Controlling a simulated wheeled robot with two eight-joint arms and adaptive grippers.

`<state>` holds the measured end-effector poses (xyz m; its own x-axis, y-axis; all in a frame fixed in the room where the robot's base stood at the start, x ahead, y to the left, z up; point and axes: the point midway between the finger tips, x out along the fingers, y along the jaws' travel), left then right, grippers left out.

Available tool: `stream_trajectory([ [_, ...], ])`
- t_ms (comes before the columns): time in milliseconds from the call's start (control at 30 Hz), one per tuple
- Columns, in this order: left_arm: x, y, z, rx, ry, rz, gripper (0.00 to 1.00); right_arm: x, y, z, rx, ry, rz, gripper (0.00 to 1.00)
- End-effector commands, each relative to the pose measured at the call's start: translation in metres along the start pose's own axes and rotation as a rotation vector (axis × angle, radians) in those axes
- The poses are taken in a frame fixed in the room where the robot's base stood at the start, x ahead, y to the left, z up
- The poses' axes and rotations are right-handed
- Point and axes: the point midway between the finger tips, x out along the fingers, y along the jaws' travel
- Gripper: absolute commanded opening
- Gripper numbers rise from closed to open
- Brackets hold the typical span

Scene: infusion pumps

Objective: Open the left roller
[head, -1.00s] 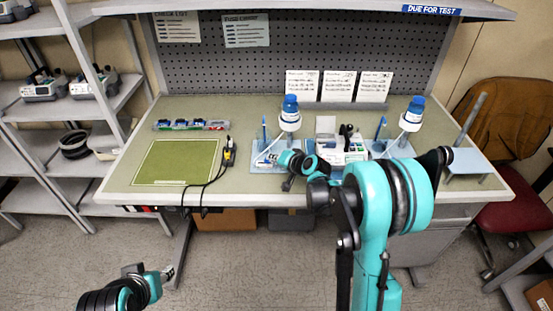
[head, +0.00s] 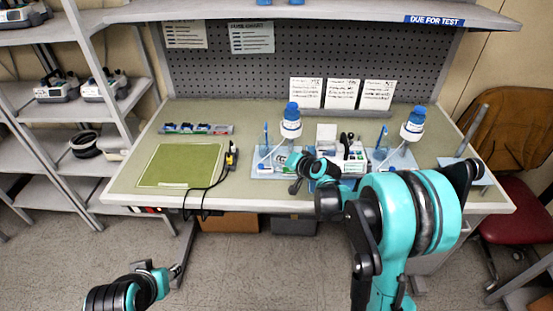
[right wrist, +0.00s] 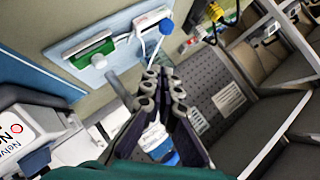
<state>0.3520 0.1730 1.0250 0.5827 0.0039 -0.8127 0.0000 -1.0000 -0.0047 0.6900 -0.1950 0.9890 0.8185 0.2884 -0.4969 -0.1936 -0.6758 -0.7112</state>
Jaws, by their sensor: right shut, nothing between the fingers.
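The left pump station has a pale blue board (head: 262,160) with a blue-capped white bottle (head: 291,122) above it and a thin line running down. In the right wrist view, a pale blue board (right wrist: 70,45) carries a white-and-green block (right wrist: 92,52) and a thin white rod with a blue end (right wrist: 165,27). I cannot clearly tell which part is the left roller. My right gripper (head: 294,186) is at the front right of the left station; its fingers (right wrist: 160,76) are shut and empty, apart from the block. My left gripper (head: 180,268) hangs low, away from the bench; its fingers are too small to judge.
A white pump (head: 345,160) stands right of the left station, with a second bottle (head: 414,122) beyond it. A metal stand (head: 470,165) is at the right end.

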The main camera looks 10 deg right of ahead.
Motion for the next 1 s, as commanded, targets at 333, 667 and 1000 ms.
stream_trajectory([
  [333,-0.014,0.0,-0.01,0.0,0.0,0.0,0.4,-0.059,-0.001,0.0,0.0,0.0,0.0,0.0],
  [667,-0.015,0.0,-0.011,0.0,0.0,0.0,0.4,-0.066,0.0,0.001,0.0,-0.002,-0.001,0.0],
  [1000,-0.015,0.0,-0.011,0.0,0.0,0.0,0.4,-0.067,-0.001,0.002,-0.003,-0.003,0.001,0.0],
])
